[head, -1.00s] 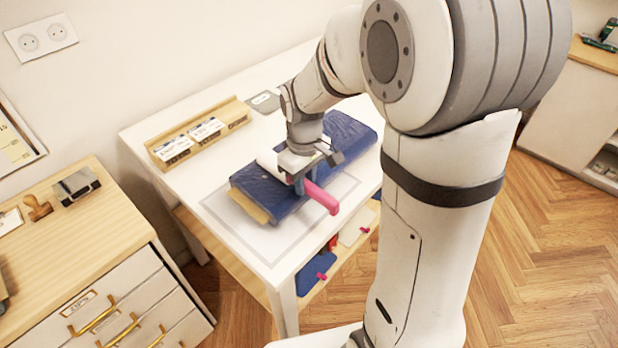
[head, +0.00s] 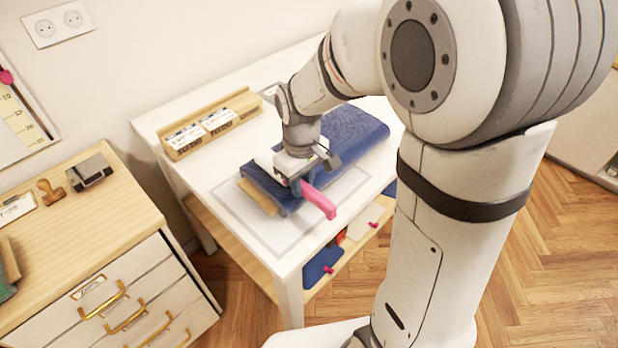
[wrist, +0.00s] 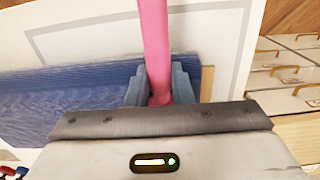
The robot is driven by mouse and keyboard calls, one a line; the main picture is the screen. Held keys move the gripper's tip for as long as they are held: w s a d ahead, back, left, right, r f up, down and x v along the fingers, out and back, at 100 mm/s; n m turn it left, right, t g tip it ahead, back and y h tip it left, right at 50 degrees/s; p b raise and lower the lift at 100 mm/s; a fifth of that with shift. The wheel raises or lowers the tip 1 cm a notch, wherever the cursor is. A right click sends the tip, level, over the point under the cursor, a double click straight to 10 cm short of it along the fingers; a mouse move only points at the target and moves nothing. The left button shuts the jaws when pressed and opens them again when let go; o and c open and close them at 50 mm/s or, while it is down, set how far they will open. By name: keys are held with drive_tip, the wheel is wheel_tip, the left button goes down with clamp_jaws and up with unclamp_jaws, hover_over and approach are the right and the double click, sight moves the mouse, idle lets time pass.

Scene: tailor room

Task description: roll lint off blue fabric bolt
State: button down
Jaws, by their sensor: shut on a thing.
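The blue fabric bolt (head: 352,134) lies flat on the white table, with the end of its pale wooden board showing at the near left. It also shows in the wrist view (wrist: 70,95). My gripper (head: 300,182) is over the near left end of the bolt, shut on the pink handle (head: 320,202) of the lint roller. The handle runs up between my two finger pads in the wrist view (wrist: 155,45). The white roller head (head: 266,160) is mostly hidden behind my gripper at the bolt; I cannot tell whether it touches. No lint is discernible.
The white table (head: 285,262) has a grey outlined rectangle under the bolt. A wooden rack (head: 212,124) with labels stands at the back left. A drawer cabinet (head: 95,235) is at the left. Coloured items (head: 322,264) sit on the shelf below.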

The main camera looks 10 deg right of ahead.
drive_tip(key=shift+s+a, duration=0.5)
drive_tip(key=shift+a, duration=0.15)
drive_tip(key=shift+f, duration=0.1)
wheel_tip(320, 180, up, 7)
drive_tip(key=p, duration=0.5)
idle(0.3)
drive_tip(key=s+d, duration=0.5)
drive_tip(key=s, duration=0.3)
drive_tip(key=shift+d, duration=0.35)
idle(0.6)
idle(0.5)
